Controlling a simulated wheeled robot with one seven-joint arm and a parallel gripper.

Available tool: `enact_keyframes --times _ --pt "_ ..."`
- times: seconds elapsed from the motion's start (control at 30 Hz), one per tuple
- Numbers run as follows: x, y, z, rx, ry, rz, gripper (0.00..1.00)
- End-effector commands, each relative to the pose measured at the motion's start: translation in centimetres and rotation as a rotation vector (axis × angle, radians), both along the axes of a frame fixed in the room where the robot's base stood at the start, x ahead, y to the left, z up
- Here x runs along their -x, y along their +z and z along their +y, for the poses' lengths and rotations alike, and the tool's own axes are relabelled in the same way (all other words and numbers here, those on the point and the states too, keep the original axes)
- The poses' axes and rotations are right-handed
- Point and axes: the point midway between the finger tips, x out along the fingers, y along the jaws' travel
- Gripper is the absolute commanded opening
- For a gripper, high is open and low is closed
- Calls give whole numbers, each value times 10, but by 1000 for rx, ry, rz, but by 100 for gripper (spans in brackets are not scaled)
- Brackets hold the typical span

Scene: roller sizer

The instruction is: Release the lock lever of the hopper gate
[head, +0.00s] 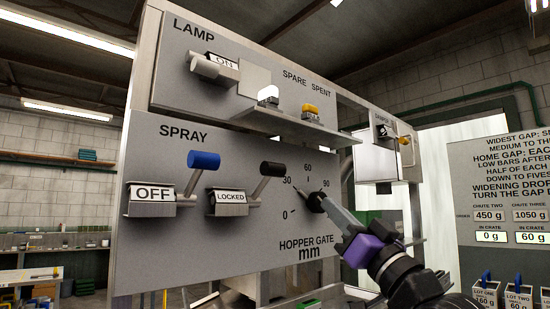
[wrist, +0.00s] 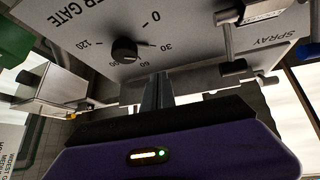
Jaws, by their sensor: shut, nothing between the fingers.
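The lock lever (head: 272,170) has a black grip on a metal arm, tilted up to the right. Its plate (head: 232,198) reads LOCKED. In the upside-down wrist view its dark grip (wrist: 233,67) shows right of my fingers. The hopper gate dial (head: 314,199) is a black knob; in the wrist view the knob (wrist: 124,50) has its pointer near 30. My gripper (head: 326,207), with a purple body, is shut and empty. In the head view its tips overlap the dial; contact cannot be told. In the wrist view the fingers (wrist: 157,90) lie beside the knob, apart from the lever.
The spray lever (head: 204,160) with a blue grip stands left of the lock lever, its plate reading OFF. Above are the lamp switch (head: 214,67), reading ON, and a shelf (head: 280,122) with white and yellow pieces. A grey box (head: 376,160) juts out at right.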

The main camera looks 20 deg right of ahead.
Motion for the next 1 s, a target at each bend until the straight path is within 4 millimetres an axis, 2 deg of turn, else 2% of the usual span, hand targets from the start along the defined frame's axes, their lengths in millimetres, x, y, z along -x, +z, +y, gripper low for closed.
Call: enact_keyframes --times 0.03,0.2,0.5,0.7,0.8,0.9,1.0 --pt "1 21 2 18 10 -3 0" --pt "4 74 14 71 54 22 0" --pt "19 153 45 185 118 119 0" --pt "35 190 71 268 145 234 0" --pt "44 201 84 310 152 313 0" --pt "54 205 96 350 154 413 0" --pt "64 201 104 382 151 534 0"
